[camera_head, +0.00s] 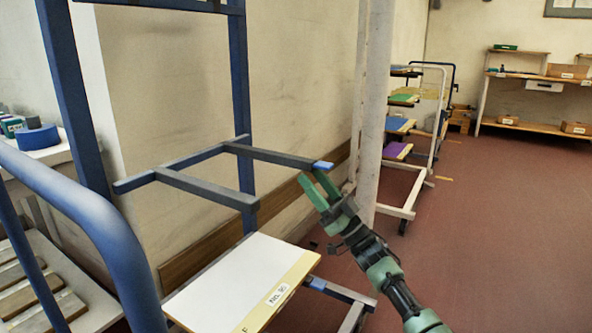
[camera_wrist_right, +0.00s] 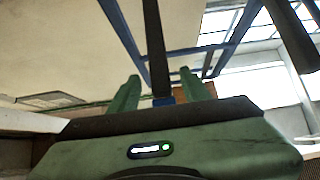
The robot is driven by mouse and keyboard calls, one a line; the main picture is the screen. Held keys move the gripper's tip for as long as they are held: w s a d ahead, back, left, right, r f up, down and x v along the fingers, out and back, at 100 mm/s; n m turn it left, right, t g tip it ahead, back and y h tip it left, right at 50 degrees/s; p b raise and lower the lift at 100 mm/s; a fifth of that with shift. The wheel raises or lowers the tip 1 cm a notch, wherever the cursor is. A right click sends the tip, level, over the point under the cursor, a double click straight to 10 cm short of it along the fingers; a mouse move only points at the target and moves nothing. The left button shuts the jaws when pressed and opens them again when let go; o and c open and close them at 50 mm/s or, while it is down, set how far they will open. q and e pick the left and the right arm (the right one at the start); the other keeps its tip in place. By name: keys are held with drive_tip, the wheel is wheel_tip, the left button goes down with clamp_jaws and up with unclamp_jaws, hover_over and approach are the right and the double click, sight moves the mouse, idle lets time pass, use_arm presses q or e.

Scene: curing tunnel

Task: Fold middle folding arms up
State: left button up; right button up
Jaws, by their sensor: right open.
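The middle folding arms are two dark grey bars on the blue rack frame (camera_head: 241,90). The far arm (camera_head: 275,156) sticks out about level and ends in a blue tip (camera_head: 323,165). The near arm (camera_head: 205,190) also sticks out about level. My right gripper (camera_head: 315,188) is open, with its green fingers just beside and below the far arm's blue tip. In the right wrist view the far arm (camera_wrist_right: 155,50) runs down between the two green fingers (camera_wrist_right: 168,92), its blue end low between them. I cannot tell whether they touch. My left gripper is not in view.
Below the arms a white board (camera_head: 235,280) with a yellow edge and label lies on lower arms. A thick blue tube (camera_head: 100,225) crosses the left foreground. A pale post (camera_head: 375,110) stands just behind my right gripper. The red floor (camera_head: 490,240) at right is clear.

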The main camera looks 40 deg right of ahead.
sight(299, 158)
drive_tip(key=b+x, duration=0.1)
drive_tip(key=x, duration=0.5)
clamp_jaws()
idle(1.4)
